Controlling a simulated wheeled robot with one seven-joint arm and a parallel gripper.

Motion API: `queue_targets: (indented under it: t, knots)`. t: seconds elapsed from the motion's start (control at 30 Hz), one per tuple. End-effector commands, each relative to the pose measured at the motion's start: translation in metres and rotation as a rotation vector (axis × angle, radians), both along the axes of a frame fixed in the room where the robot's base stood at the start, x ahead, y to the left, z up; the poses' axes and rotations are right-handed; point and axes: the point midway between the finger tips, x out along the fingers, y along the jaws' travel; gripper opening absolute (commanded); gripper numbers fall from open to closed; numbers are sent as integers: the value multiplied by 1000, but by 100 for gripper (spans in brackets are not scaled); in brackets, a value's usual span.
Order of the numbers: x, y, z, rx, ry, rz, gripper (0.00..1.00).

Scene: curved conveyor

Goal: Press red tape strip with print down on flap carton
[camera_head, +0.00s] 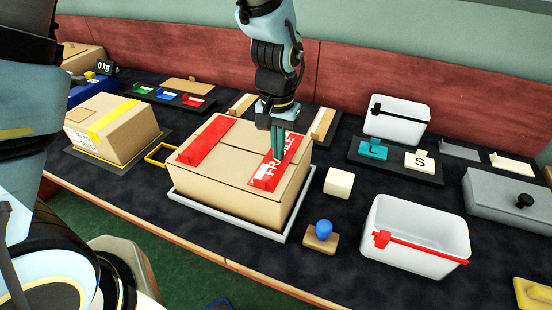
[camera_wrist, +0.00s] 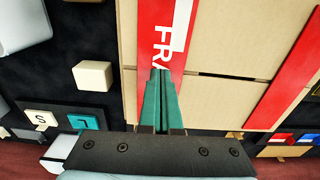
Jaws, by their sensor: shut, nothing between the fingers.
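The flap carton (camera_head: 240,195) sits on a grey tray (camera_head: 245,228) in the middle of the conveyor table, with its top flaps closed. A plain red strip (camera_head: 205,140) lies on the left part of the top. My gripper (camera_head: 277,152) points down with its green fingers together and empty. Its fingertips (camera_wrist: 160,72) are over the printed strip, at or close to its surface; I cannot tell if they touch.
A white block (camera_head: 338,183), a blue-knobbed stamp (camera_head: 321,236) and a white bin with a red strip across it (camera_head: 415,230) stand right of the carton. Another carton with yellow tape (camera_head: 112,128) is at left. A red wall (camera_head: 370,75) runs behind.

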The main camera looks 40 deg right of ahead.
Motion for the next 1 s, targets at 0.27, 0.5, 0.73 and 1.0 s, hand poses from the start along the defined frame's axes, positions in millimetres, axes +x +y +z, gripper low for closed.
queue_targets:
  t: [0.27, 0.5, 0.73, 1.0]
  knots:
    - [-5, 11, -21, 32, 15, 0, 0]
    - [-5, 11, -6, 32, 15, 0, 0]
    - [-5, 11, 19, 35, 16, 0, 0]
    - [-4, 9, 47, 30, 13, 0, 0]
